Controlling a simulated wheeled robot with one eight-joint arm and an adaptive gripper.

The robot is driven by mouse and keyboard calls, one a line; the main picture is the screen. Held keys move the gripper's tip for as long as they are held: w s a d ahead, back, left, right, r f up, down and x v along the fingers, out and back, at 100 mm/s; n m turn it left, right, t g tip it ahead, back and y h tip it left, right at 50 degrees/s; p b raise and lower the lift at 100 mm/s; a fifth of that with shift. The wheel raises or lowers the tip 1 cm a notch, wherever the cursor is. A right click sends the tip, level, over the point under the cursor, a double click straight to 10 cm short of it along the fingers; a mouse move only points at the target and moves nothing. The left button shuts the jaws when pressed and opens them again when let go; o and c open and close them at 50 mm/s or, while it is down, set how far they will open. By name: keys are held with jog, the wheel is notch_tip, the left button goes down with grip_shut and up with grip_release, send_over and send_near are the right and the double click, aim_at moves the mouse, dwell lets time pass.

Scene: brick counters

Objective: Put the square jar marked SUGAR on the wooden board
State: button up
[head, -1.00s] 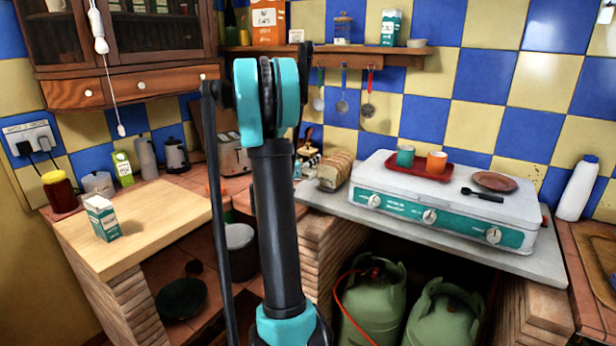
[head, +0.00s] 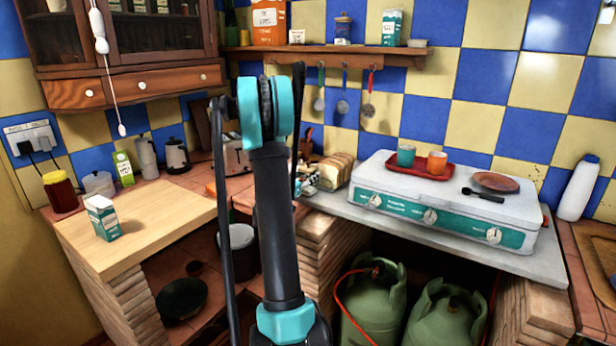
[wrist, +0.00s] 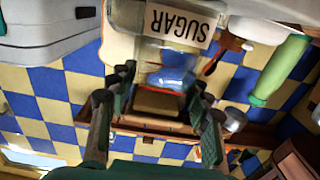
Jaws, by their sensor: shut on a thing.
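A pale wooden board (head: 150,232) lies on the left brick counter. A green-and-white carton (head: 102,218) stands on its left part; its front and right parts are bare.
A dark red jar (head: 60,190), a clear tub (head: 98,184) and a green box (head: 124,168) stand behind the board. A bread loaf (head: 335,171) and a white stove (head: 445,205) are to the right. A cabinet (head: 120,50) hangs above the left counter.

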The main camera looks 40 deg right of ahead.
jog(key=o, duration=1.5)
jog(key=shift+f, duration=0.1)
jog(key=shift+c, duration=0.2)
